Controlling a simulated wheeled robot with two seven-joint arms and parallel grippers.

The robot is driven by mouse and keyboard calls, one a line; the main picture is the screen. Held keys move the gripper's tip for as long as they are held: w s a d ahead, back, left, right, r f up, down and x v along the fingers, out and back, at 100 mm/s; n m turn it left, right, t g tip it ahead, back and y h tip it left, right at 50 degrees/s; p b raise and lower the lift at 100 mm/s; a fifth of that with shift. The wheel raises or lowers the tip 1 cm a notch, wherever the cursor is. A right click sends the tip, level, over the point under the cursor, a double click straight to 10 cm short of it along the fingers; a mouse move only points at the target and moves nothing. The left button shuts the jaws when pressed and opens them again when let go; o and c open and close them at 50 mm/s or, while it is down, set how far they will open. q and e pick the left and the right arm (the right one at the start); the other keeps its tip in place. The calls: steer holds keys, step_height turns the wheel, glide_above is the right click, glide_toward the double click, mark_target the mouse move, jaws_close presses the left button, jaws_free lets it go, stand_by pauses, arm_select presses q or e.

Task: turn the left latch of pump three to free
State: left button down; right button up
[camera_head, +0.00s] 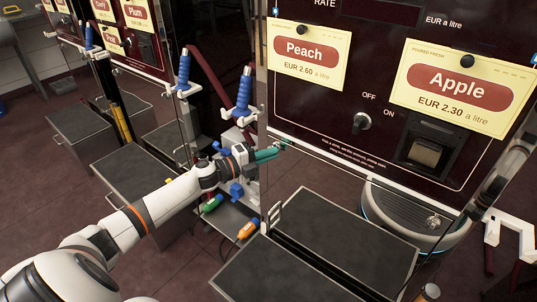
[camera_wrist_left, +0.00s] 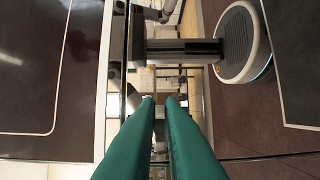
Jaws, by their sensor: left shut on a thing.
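The near pump (camera_head: 310,115) has a dark red front with Peach and Apple signs; I see no pump number. My left gripper (camera_head: 277,148), with green fingers, is at the lower left edge of its front panel. The fingers are shut on a small latch there, which they mostly hide. In the left wrist view the two green fingers (camera_wrist_left: 160,100) lie nearly parallel with a narrow gap, beside the panel's edge. The latch's turn cannot be told. My right gripper is not in view.
An OFF/ON knob (camera_head: 361,123) sits on the panel. Blue-handled nozzles (camera_head: 244,92) hang left of the pump. Green (camera_head: 212,203) and orange (camera_head: 248,228) handled tools lie below my left gripper. A dark-topped box (camera_head: 345,228) and a round grey device (camera_head: 415,215) stand below the panel.

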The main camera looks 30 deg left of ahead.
arm_select(q)
steer(key=c, duration=1.5)
jaws_free()
steer(key=shift+c, duration=0.2)
